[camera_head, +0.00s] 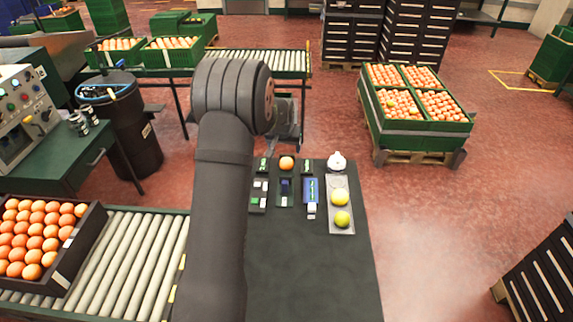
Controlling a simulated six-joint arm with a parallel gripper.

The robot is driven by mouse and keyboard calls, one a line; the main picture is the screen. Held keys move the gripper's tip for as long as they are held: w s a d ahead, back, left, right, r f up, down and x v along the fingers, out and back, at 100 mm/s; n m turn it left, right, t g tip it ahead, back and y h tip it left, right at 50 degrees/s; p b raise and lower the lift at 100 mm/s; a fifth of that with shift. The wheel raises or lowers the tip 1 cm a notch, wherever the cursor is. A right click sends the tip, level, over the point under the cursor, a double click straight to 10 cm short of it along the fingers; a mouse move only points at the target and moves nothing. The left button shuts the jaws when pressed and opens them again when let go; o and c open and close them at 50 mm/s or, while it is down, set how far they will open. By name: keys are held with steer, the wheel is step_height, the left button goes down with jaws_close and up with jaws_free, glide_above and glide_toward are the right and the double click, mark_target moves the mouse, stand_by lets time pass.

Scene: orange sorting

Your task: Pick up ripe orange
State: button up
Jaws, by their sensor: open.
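A ripe orange fruit (286,163) sits at the far edge of the dark table, among small devices. Two yellow-green fruits, an upper one (340,197) and a lower one (342,219), lie on a narrow grey tray (334,232) to its right. My arm reaches up from the bottom of the picture. My gripper (288,142) shows small and partly hidden behind my arm, just beyond the orange in the picture. It is open, and I see nothing held in it. I cannot tell its height above the table.
Small devices (311,192) and a white rounded object (337,160) stand near the orange. The table's near part (312,280) is clear. A roller conveyor (125,255) with a dark crate (75,250) of oranges is at left. Green crates (430,125) of oranges stand on a pallet at right.

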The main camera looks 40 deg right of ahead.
mark_target(286, 159)
steer(key=x, duration=1.2)
steer(key=shift+w+d, duration=0.1)
steer(key=c, duration=1.1)
